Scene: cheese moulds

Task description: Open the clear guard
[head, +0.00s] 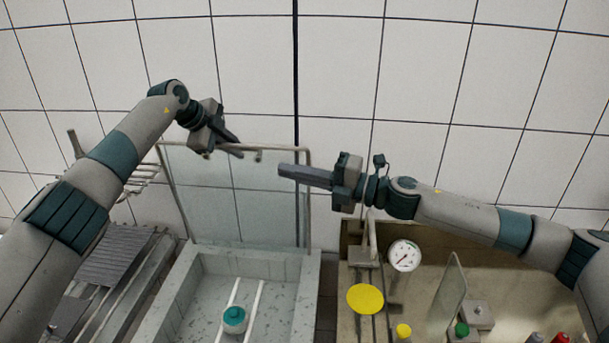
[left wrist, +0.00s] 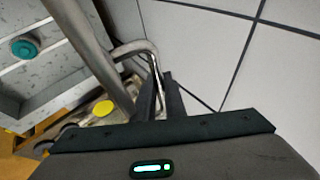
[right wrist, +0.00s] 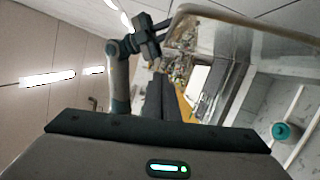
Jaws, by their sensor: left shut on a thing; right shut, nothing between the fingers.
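The clear guard (head: 225,205), a transparent panel in a thin metal frame, stands raised and nearly upright behind the grey speckled basin (head: 306,285). My left gripper (head: 240,153) is at its top edge. In the left wrist view its fingers (left wrist: 160,80) are shut on the bent metal handle (left wrist: 137,47) of the guard. My right gripper (head: 283,170) is shut and empty, close to the guard's upper right side; I cannot tell whether it touches. The guard also shows in the right wrist view (right wrist: 265,42).
A teal-topped piece (head: 234,318) sits by white rails in the basin. At right, a bench holds a dial gauge (head: 405,256), a yellow disc (head: 365,299) and a green button (head: 462,330). A metal rack (head: 135,178) is at left. The tiled wall rises behind.

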